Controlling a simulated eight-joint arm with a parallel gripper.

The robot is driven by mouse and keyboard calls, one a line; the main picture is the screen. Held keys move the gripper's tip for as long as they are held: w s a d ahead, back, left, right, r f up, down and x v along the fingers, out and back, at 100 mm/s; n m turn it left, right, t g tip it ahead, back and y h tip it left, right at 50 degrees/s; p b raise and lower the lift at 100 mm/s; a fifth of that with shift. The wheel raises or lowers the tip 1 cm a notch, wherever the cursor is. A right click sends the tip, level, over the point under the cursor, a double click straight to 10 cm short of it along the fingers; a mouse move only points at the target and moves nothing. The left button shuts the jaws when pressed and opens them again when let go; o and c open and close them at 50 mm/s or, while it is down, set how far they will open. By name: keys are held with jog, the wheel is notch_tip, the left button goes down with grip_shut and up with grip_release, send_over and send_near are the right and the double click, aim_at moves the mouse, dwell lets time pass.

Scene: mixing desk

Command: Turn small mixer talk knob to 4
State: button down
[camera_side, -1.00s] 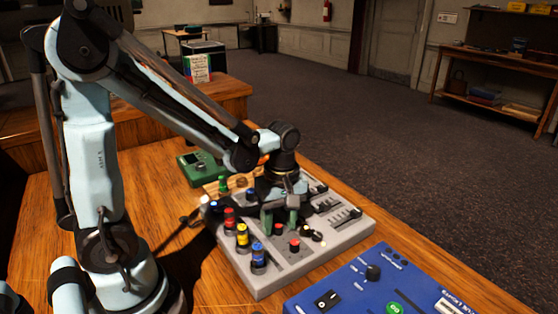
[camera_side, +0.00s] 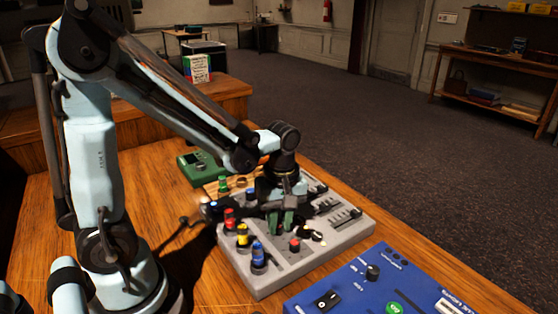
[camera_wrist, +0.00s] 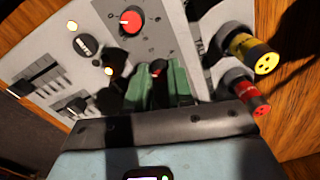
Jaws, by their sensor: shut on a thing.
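The small grey mixer (camera_side: 277,279) lies on the wooden desk, covered with knobs, sliders and coloured plugs. My gripper (camera_side: 281,228) points down at the middle of its panel. In the wrist view the green fingers (camera_wrist: 157,92) are shut on a small knob (camera_wrist: 156,74), dark with a bit of red showing. The fingers hide most of this knob, so I cannot read its pointer, scale or label. A red-topped knob (camera_wrist: 131,21) stands apart from the fingers, also seen in the side view (camera_side: 295,245).
Sliders (camera_side: 344,217) lie on the right. A blue box (camera_side: 374,291) is in front, a green device (camera_side: 201,167) behind.

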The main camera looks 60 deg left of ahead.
jog(key=m, duration=1.1)
jog(key=shift+s+m, duration=0.15)
jog(key=shift+m, duration=0.25)
jog(key=m, duration=1.1)
jog(key=shift+a+t, duration=0.1)
jog(key=shift+t, duration=0.2)
jog(key=shift+m, duration=0.3)
jog(key=c, duration=1)
grip_release()
